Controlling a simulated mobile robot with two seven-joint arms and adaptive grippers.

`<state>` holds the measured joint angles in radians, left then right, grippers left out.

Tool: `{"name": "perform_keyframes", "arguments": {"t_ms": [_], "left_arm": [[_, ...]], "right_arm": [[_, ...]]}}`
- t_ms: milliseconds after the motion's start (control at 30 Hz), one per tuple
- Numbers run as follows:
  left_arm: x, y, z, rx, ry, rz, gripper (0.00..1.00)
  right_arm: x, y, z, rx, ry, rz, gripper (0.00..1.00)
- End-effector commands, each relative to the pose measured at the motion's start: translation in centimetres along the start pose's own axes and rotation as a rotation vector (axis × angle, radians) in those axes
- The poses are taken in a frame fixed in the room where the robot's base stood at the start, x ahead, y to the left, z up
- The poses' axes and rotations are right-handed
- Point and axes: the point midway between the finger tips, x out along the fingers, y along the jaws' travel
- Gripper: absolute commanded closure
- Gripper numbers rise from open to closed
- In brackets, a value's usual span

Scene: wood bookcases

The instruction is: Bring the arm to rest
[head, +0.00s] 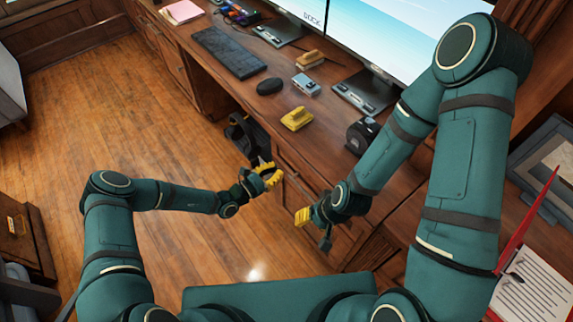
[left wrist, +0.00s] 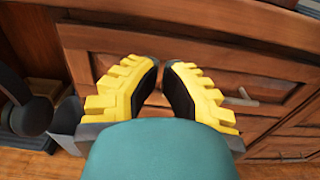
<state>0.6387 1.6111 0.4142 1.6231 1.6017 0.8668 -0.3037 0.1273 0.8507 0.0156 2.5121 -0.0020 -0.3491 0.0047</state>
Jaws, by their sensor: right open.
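My left gripper (head: 270,175) is in front of the wooden desk's drawer fronts, with its yellow fingers apart and nothing between them. In the left wrist view its fingers (left wrist: 163,85) show open and empty before a wooden drawer front with a handle. My right gripper (head: 302,217) is lower and to the right, near the desk edge, its yellow fingers open with no object visible in them. My right arm is bent across the right side of the head view. My left arm reaches in from the lower left.
The desk (head: 335,140) holds a keyboard (head: 229,52), mouse (head: 270,86), yellow stapler-like object (head: 297,118), black tape dispenser (head: 362,135) and monitors. Wooden floor (head: 120,100) is open at left.

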Motion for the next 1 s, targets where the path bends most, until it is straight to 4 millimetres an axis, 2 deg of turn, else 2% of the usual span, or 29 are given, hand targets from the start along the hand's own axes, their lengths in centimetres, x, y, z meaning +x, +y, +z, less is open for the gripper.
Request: {"name": "perform_keyframes", "arguments": {"t_ms": [100,300,500,767,867,967,1000], "left_arm": [[-2.7,0.1,0.2,0.000,0.001,0.002,1.00],[-6.0,0.1,0.1,0.001,0.001,0.002,1.00],[-7.4,0.0,0.1,0.001,0.000,0.001,1.00],[-7.6,-0.1,0.0,0.001,0.001,-0.003,1.00],[-7.4,-1.3,0.3,0.021,0.025,-0.062,1.00],[-7.5,-4.8,0.7,0.087,0.101,-0.236,1.00],[-8.0,-6.7,0.8,0.132,0.149,-0.334,1.00]], "right_arm": [[-0.5,-0.2,-0.1,0.000,0.000,0.000,0.53],[-0.9,-0.3,0.0,0.001,-0.003,0.000,0.53],[-1.0,-0.4,0.0,0.001,-0.003,0.000,0.53],[-1.0,-0.4,0.0,0.001,-0.003,0.000,0.53],[-1.0,-0.4,0.0,0.001,-0.003,0.000,0.53],[-1.0,-0.4,0.0,0.001,-0.003,0.000,0.53],[-1.0,-0.4,0.0,0.001,-0.003,0.000,0.53]]}}
